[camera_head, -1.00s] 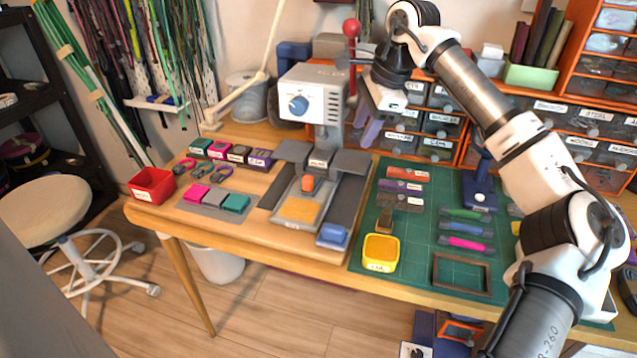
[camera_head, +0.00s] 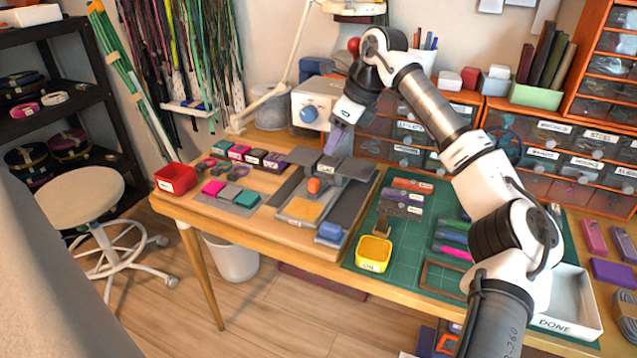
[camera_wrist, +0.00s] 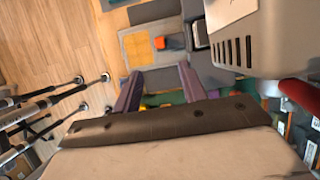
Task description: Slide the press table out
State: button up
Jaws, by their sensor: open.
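The press table (camera_head: 300,211) is a grey sliding plate with a tan pad and an orange knob (camera_head: 313,186), on the wooden bench below the press head. The press (camera_head: 304,112) is a white machine with a blue dial; my arm partly hides it in the head view. My gripper (camera_head: 333,145) hangs above and just behind the knob, apart from it. In the wrist view my gripper's two purple fingers (camera_wrist: 160,88) are spread with nothing between them. The press table (camera_wrist: 138,48) and the orange knob (camera_wrist: 159,43) show beyond the fingers.
Grey pads flank the press table, with a blue block (camera_head: 330,233) at front right. Coloured blocks (camera_head: 229,192) and a red bin (camera_head: 175,179) lie left. A green mat (camera_head: 365,225) holds a yellow tub (camera_head: 374,253). A white DONE tray (camera_head: 570,305) stands far right.

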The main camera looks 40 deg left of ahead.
aim_at(314, 181)
jog(key=shift+a+f, duration=0.1)
jog(key=x, duration=1.3)
jog(key=shift+s+a+f, duration=0.1)
jog(key=shift+f, duration=0.2)
grip_shut()
